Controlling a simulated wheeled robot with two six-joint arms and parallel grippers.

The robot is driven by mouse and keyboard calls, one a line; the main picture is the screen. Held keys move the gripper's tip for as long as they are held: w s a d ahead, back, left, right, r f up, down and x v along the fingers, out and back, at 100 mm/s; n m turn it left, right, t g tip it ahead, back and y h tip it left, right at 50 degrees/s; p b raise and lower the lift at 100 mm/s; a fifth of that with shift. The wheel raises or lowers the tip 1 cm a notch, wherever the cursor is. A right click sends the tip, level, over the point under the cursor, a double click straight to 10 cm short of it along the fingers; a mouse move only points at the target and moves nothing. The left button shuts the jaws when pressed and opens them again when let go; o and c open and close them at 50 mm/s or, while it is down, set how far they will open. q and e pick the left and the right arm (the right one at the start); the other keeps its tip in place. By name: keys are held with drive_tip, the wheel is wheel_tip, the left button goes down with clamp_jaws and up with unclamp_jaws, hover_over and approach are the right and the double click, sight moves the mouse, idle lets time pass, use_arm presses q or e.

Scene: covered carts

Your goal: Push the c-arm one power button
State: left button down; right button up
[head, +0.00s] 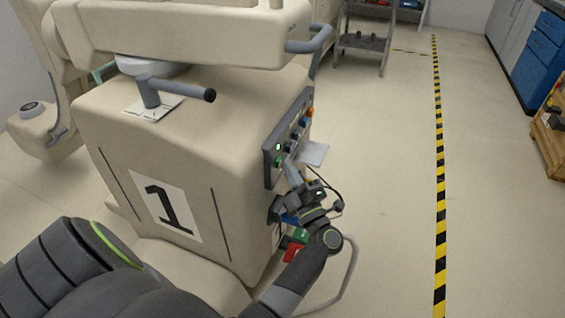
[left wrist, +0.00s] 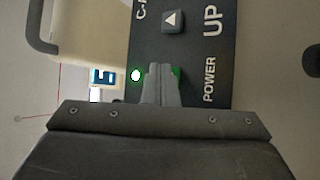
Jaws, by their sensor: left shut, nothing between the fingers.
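The c-arm one (head: 135,150) is a cream cabinet with a black "1" on a white plate. Its dark control panel (head: 268,168) is on the right side. In the left wrist view the panel (left wrist: 190,50) carries the words UP and POWER and a grey arrow button (left wrist: 173,20). The green power button (left wrist: 177,72) shows only in part behind my left gripper (left wrist: 161,70), whose fingers are shut and empty. In the head view this gripper (head: 291,168) points at the panel's lower part. Whether its tips touch the button I cannot tell. A small light (left wrist: 137,75) is lit green-white.
A grey handle (head: 183,92) sticks out from the cabinet top. A grey shelf (head: 362,42) stands at the back, and blue drawers (head: 540,50) at the right. The floor around the yellow-black stripe (head: 437,150) is clear.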

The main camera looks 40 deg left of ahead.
drive_tip(key=shift+s, duration=0.25)
drive_tip(key=shift+f, duration=0.1)
use_arm(q)
drive_tip(key=shift+d, duration=0.15)
drive_tip(key=shift+w+d, duration=0.15)
drive_tip(key=shift+d, duration=0.55)
use_arm(e)
drive_tip(key=shift+f, duration=0.15)
drive_tip(key=shift+w, duration=0.15)
